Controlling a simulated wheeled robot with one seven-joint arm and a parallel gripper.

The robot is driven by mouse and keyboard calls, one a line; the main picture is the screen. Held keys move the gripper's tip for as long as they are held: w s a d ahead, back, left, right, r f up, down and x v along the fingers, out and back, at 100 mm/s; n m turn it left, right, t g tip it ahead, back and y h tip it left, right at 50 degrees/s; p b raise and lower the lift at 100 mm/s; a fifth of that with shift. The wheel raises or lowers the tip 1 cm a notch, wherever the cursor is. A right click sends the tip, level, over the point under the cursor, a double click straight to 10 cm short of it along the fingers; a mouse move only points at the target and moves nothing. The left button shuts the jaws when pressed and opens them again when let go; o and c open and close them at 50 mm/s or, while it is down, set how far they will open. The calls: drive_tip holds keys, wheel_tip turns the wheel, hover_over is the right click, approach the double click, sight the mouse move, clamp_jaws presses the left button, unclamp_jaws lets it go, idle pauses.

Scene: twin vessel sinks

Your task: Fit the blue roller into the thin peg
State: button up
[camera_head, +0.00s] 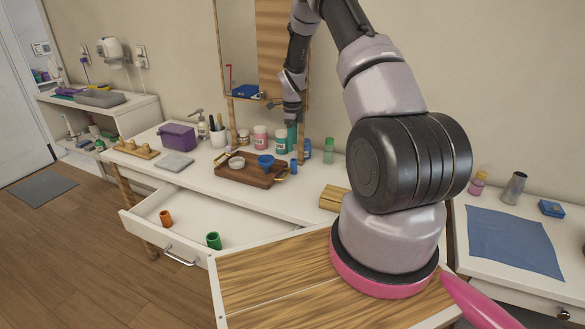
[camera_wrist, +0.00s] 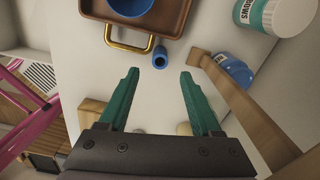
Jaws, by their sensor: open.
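The blue roller (camera_wrist: 160,57) stands on the white counter beside the tray's brass handle. It also shows as a small blue cylinder in the head view (camera_head: 294,166). My gripper (camera_wrist: 159,74) is open and empty, its two green fingers pointing toward the roller. The roller appears just beyond the fingertips, between their lines, and apart from both. In the head view my gripper (camera_head: 292,137) hangs above the roller. A wooden peg board (camera_head: 137,149) with several short pegs sits at the counter's left end. Which peg is thin is too small to tell.
A brown tray (camera_head: 236,178) holds a blue bowl (camera_head: 265,161) and a white dish. Jars and bottles stand behind it. An orange roller (camera_head: 166,218) and a green roller (camera_head: 214,240) are in the open drawer (camera_head: 190,257). A purple box (camera_head: 178,136) and grey cloth (camera_head: 175,162) are near the peg board.

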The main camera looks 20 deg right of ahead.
hover_over(293, 173)
drive_tip(key=w, duration=0.1)
drive_tip(key=shift+d+f, duration=0.15)
drive_tip(key=shift+f, duration=1.65)
drive_tip(key=shift+d+f, duration=0.15)
drive_tip(key=shift+f, duration=1.6)
clamp_jaws()
